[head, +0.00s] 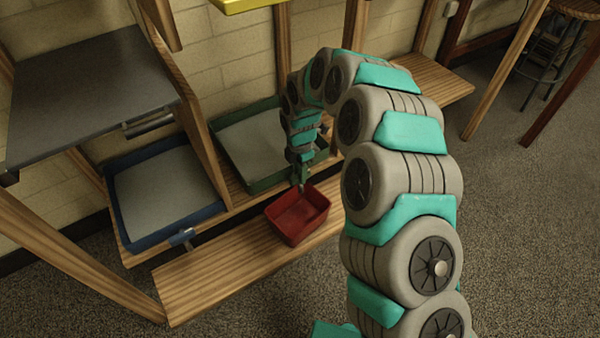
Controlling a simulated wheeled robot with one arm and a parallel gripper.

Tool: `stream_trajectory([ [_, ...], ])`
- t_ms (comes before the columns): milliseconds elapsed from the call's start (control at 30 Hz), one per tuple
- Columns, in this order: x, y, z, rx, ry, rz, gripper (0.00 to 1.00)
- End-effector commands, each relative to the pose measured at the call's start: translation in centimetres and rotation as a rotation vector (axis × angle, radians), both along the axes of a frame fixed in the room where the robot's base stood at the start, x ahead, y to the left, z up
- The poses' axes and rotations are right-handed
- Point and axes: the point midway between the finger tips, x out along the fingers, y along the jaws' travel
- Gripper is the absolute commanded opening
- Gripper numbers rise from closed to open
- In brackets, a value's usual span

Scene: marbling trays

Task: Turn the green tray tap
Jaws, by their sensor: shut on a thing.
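The green tray (262,183) stands on the wooden shelf at the middle, with a pale grey inside. My gripper (302,184) is in front of its near right side, low down and just above the back of a red bin. It is shut at the place of the green tray tap. The tap itself is mostly hidden by my gripper and arm, so its angle cannot be told. My arm also covers the right part of the green tray.
The red bin (297,222) sits open on the lower wooden board (215,277). A blue tray (165,190) with a metal tap (182,236) stands at left. A dark grey panel (85,92) lies above it. A yellow tray (240,5) is overhead. Wooden posts stand close by.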

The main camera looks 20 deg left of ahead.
Motion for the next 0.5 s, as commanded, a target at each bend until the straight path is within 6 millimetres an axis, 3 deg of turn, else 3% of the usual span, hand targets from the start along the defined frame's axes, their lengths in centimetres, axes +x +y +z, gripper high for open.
stream_trajectory([
  [500, 0.06, -0.09, -0.03, -0.001, -0.001, -0.051, 0.0],
])
